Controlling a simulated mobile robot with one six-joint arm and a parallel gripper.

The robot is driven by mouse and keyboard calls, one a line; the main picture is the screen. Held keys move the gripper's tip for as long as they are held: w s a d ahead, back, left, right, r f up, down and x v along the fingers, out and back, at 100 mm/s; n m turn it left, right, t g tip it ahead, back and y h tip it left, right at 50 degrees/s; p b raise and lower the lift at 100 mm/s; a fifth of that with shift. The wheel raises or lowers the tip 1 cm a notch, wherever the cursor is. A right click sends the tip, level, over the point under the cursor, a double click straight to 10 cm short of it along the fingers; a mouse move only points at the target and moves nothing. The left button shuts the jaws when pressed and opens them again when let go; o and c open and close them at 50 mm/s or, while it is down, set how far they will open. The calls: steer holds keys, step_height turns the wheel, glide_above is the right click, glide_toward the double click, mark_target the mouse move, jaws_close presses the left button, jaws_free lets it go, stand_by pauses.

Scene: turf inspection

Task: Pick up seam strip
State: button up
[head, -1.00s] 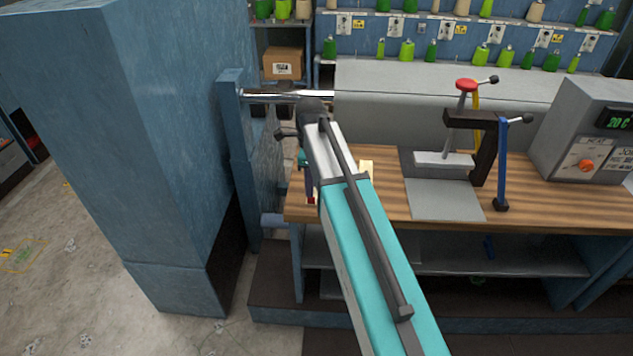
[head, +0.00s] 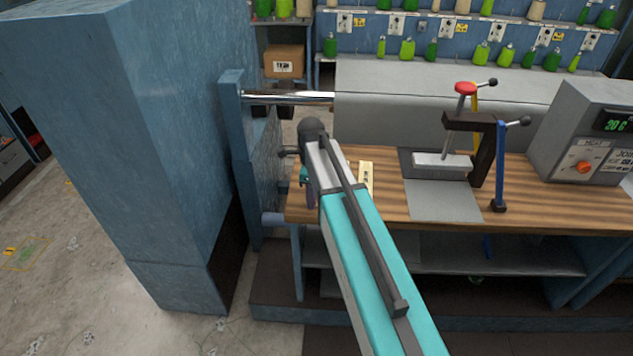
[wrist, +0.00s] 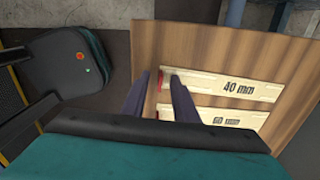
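Two flat cream strips lie side by side on the wooden bench in the wrist view. The farther strip (wrist: 235,87) is marked "40 mm" and has a red end at its left. The nearer strip (wrist: 235,120) has a small label I cannot read, and my gripper partly covers it. In the head view one cream strip (head: 366,177) shows just right of my arm. My gripper (wrist: 163,78) has two dark purple fingers, spread apart with nothing held. They are over the left ends of the strips, with the red end showing between them. Their height above the bench is unclear.
The wooden bench top (head: 385,205) continues right to a clamp press (head: 470,140) on a grey plate and a grey control box (head: 590,135). A blue upright (head: 238,160) and a metal roller (head: 290,97) stand at the bench's left end.

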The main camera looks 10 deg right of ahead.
stand_by(0.5)
jaws_close()
